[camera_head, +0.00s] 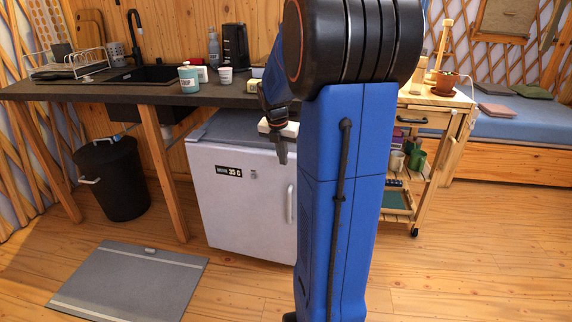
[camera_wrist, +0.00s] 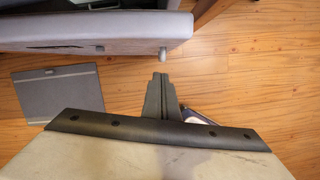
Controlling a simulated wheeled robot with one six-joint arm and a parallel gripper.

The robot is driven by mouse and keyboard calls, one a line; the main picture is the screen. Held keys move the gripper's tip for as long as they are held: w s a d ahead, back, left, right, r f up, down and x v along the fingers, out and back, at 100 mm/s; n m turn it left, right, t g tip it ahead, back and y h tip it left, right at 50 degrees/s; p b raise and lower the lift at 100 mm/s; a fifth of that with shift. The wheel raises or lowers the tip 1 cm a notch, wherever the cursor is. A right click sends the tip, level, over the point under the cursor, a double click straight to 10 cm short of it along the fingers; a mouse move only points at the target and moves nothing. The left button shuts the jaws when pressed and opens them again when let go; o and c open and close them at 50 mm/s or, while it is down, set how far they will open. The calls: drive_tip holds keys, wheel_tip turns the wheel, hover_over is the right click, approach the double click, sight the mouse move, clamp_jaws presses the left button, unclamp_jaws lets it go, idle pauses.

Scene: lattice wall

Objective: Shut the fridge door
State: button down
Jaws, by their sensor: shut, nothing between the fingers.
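The small white fridge (camera_head: 232,205) stands under the dark counter in the head view, with a label and a lock on its door front. Its door handle (camera_head: 289,205) is at the right side, beside my arm, which hides the fridge's right edge.
A black bin (camera_head: 109,180) stands left of the fridge, with a wooden counter leg (camera_head: 163,170) between. A wooden trolley (camera_head: 425,150) stands right of my arm. The floor before the fridge is clear.

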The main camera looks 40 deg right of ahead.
sight(275, 158)
drive_tip(key=w+a+r+m+t+h, duration=0.1)
drive_tip(key=a+r+m, duration=0.15)
drive_tip(key=m, duration=1.45)
drive_tip(key=w+a+r+m, duration=0.1)
drive_tip(key=a+r+m, duration=0.15)
drive_tip(key=m, duration=1.45)
drive_tip(key=w+d+f, duration=0.1)
drive_tip(key=d+f, duration=0.1)
drive_tip(key=f, duration=0.1)
drive_tip(key=w+d+f, duration=0.1)
drive_tip(key=d+f, duration=0.1)
drive_tip(key=f, duration=0.1)
drive_tip(key=w+d+f, duration=0.1)
drive_tip(key=f, duration=0.1)
drive_tip(key=shift+w+d+f, duration=0.35)
drive_tip(key=shift+d+f, duration=0.05)
drive_tip(key=shift+w+d, duration=0.3)
drive_tip(key=shift+d, duration=0.2)
